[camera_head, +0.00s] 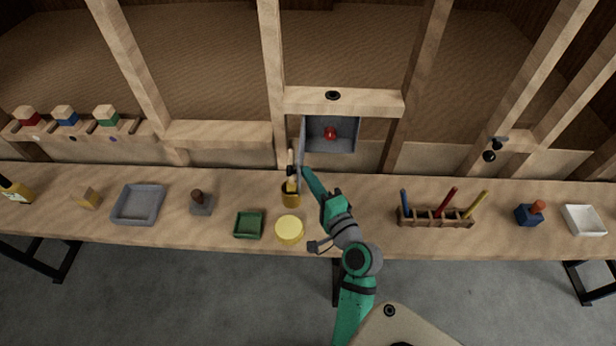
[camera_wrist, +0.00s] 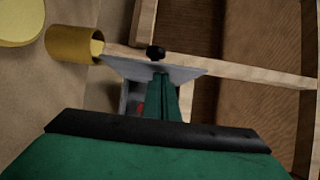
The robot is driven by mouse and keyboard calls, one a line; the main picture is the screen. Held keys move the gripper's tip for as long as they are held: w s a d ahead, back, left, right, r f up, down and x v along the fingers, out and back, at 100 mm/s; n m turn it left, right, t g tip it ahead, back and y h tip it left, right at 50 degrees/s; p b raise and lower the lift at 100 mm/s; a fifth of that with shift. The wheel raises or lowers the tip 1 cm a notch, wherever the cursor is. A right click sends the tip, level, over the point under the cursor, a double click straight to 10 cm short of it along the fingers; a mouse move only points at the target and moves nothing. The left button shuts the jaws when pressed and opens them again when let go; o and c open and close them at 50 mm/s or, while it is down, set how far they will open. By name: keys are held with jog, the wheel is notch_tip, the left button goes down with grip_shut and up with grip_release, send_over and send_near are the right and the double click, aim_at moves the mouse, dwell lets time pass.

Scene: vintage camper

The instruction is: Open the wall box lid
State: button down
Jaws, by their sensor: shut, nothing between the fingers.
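The grey wall box (camera_head: 347,126) is set in the wooden wall frame, its front uncovered. Its grey lid (camera_head: 302,140) is swung out from the left side and shows nearly edge-on; it also shows in the wrist view (camera_wrist: 186,72). A dark knob (camera_wrist: 155,52) sits on the lid's far side. A red object (camera_head: 330,133) lies inside the box, partly visible in the wrist view. My gripper (camera_head: 306,172) is shut and empty, with its green fingertips at the lid's inner side. I cannot tell whether they touch it.
A yellow cup (camera_head: 291,198) stands on the bench (camera_head: 360,190) below the lid, near a yellow round object (camera_head: 289,230) and a green tray (camera_head: 248,225). A rack (camera_head: 435,218) with coloured sticks stands to the right. Wooden posts flank the box.

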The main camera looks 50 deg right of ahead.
jog(key=shift+s+d, duration=0.1)
jog(key=v, duration=1.1)
jog(key=shift+s, duration=0.25)
